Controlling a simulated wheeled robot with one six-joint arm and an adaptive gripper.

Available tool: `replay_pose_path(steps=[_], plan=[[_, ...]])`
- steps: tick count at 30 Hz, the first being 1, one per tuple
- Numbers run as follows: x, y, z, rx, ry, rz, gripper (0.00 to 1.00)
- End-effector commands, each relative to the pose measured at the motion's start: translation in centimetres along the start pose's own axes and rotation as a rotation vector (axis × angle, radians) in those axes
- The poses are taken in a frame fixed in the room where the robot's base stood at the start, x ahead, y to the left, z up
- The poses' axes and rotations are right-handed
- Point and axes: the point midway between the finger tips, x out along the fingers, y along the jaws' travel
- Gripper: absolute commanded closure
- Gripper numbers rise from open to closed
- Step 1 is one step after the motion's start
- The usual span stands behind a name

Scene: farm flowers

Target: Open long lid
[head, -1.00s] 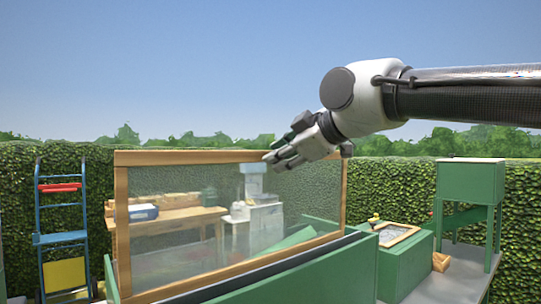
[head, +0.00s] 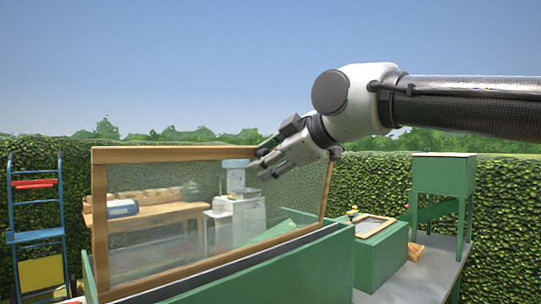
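The long lid (head: 170,154) is a wood-framed clear pane, raised steeply on its hinge side above the long green box (head: 290,268). My gripper (head: 258,168) is at the right part of the lid's top rail, and its fingers overlap the rail and pane in the picture. The fingers point left and down. I cannot tell whether they touch the rail or whether they are closed on it. Most of the box's inside is hidden or seen only through the pane.
A blue ladder-like rack (head: 36,237) is at the left. A wooden bench (head: 165,215) shows through the pane, before hedges.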

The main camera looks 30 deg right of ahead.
Motion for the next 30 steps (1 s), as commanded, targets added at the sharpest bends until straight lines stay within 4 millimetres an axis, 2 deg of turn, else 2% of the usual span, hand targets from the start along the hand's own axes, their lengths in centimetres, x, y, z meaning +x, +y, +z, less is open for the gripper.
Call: replay_pose_path(steps=[8, 11, 14, 24, 30], plan=[[-0.1, 0.1, -0.1, -0.002, 0.002, 0.004, 0.51], [-0.8, 0.2, -0.1, -0.002, 0.004, 0.007, 0.51], [-2.4, 0.3, -0.2, -0.002, 0.007, 0.010, 0.51], [-9.7, 0.1, -0.1, -0.001, 0.004, 0.006, 0.51], [-11.8, 0.0, 0.0, -0.001, 0.001, 0.002, 0.51]])
